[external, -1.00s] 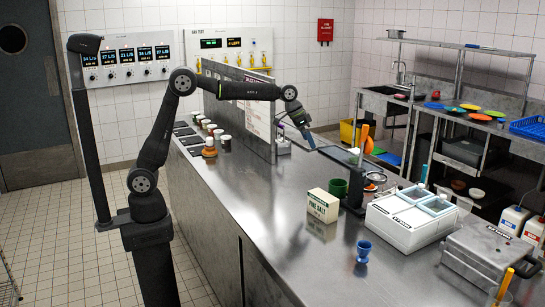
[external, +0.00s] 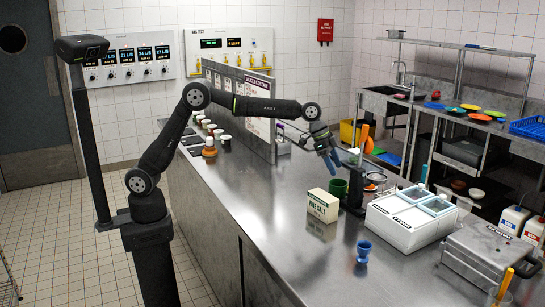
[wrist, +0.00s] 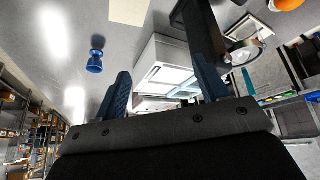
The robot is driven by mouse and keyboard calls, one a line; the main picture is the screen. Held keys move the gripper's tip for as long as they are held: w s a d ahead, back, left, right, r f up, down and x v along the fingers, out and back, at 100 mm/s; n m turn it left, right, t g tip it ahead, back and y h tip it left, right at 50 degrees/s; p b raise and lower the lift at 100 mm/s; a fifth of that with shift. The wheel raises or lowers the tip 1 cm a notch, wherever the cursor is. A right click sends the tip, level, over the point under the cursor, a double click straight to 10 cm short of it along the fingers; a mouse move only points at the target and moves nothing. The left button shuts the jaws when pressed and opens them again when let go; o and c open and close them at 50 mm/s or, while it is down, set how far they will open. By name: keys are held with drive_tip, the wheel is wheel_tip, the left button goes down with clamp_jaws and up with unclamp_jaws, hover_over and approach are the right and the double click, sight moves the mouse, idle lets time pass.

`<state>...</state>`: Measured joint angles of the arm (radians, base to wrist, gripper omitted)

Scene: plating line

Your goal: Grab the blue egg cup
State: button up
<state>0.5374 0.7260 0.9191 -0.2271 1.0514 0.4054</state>
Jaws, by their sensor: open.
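The blue egg cup (external: 363,251) stands on the steel counter (external: 270,215) near its front edge, in front of the white two-lidded box. It also shows in the wrist view (wrist: 95,62), at the upper left, apart from my fingers. My gripper (external: 330,157) is in the air over the counter, behind and to the left of the egg cup, near the dark stand. In the wrist view my gripper (wrist: 160,85) has its two blue fingers spread with nothing held between them.
A fine salt box (external: 323,205) and a green cup (external: 338,188) stand between my gripper and the egg cup. A dark stand (external: 352,200) and a white two-lidded box (external: 402,226) are to their right. A grey metal appliance (external: 487,258) is at the right. The counter left of the egg cup is clear.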

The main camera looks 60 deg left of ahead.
drive_tip(key=s+d+f+m+g+h, duration=0.1)
drive_tip(key=s+d+f+m, duration=0.3)
drive_tip(key=d, duration=0.6)
drive_tip(key=s+d+r+m+g+h, duration=0.1)
drive_tip(key=s+d+m, duration=0.1)
drive_tip(key=s+d, duration=0.55)
approach(367, 254)
drive_tip(key=x, duration=0.3)
drive_tip(key=shift+a+f, duration=0.1)
drive_tip(key=shift+f, duration=0.25)
drive_tip(key=shift+w+x, duration=0.15)
drive_tip(key=shift+x, duration=1.3)
drive_tip(key=shift+w+x, duration=0.15)
drive_tip(key=shift+x, duration=1.35)
drive_tip(key=shift+a, duration=0.15)
drive_tip(key=shift+c, duration=0.5)
drive_tip(key=c, duration=0.9)
